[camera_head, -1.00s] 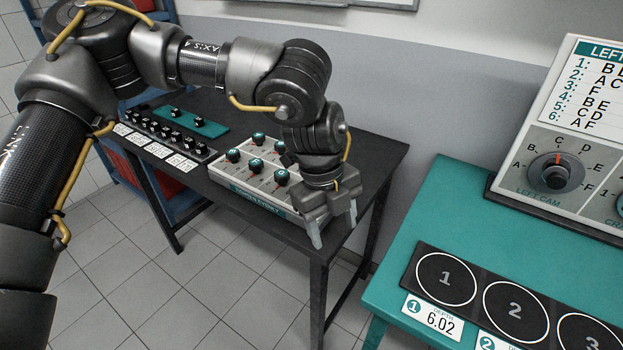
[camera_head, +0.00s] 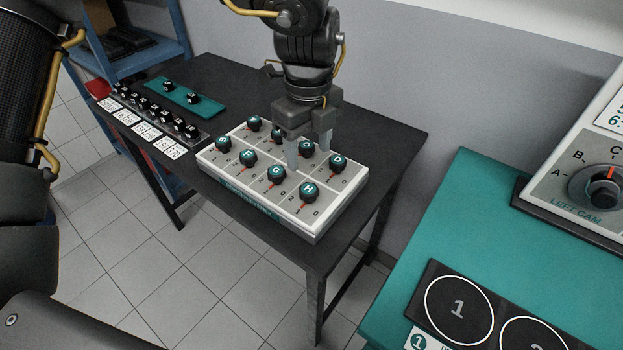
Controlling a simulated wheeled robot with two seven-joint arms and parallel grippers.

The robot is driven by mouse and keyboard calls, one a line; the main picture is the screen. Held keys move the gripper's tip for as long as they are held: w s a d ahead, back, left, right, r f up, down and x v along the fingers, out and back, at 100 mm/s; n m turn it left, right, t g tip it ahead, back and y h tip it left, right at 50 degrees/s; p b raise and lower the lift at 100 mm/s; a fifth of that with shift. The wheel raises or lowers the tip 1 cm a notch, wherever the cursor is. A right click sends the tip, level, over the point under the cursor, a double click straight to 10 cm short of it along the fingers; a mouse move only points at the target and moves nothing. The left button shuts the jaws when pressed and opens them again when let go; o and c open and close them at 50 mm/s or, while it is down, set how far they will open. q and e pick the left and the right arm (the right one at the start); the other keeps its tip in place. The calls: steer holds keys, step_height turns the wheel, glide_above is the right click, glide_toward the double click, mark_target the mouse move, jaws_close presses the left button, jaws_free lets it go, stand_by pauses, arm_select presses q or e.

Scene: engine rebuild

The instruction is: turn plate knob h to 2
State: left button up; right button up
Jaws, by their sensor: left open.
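Knob H (camera_head: 309,192) is a dark round knob with a teal lettered top, at the front right corner of the white knob plate (camera_head: 320,222). The numbers 0, 1 and 2 are printed around it. A small orange mark shows at its lower left near the 1, but its exact setting is too small to read. My left gripper (camera_head: 308,158) points down over the plate, open, with its fingers behind knob H in the picture, near the back row. Knob C (camera_head: 307,148) shows between the fingers. I cannot tell whether they touch anything. My right gripper is not in view.
Knobs D (camera_head: 337,163) and G (camera_head: 276,174) flank knob H closely. A rack of small black knobs (camera_head: 158,117) and a teal strip (camera_head: 180,97) lie at the left of the dark table (camera_head: 390,150). A teal bench (camera_head: 480,215) with a dial panel (camera_head: 592,165) stands at right.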

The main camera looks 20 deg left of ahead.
mark_target(308, 189)
arm_select(q)
step_height(308, 189, down, 9)
steer(key=shift+r+p, duration=0.15)
steer(key=shift+p, duration=0.35)
steer(key=shift+f, duration=0.65)
steer(key=c, duration=0.8)
steer(key=shift+c, duration=0.9)
steer(key=m, duration=0.3)
steer(key=shift+m+b, duration=0.3)
steer(key=m, duration=0.2)
steer(key=shift+m, duration=0.4)
steer(key=m, duration=0.3)
steer(key=shift+b, duration=0.4)
steer(key=shift+a+m, duration=0.1)
steer(key=shift+m, duration=0.9)
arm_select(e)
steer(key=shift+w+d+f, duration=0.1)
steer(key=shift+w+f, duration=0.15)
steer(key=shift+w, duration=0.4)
arm_select(q)
steer(key=shift+m, duration=0.3)
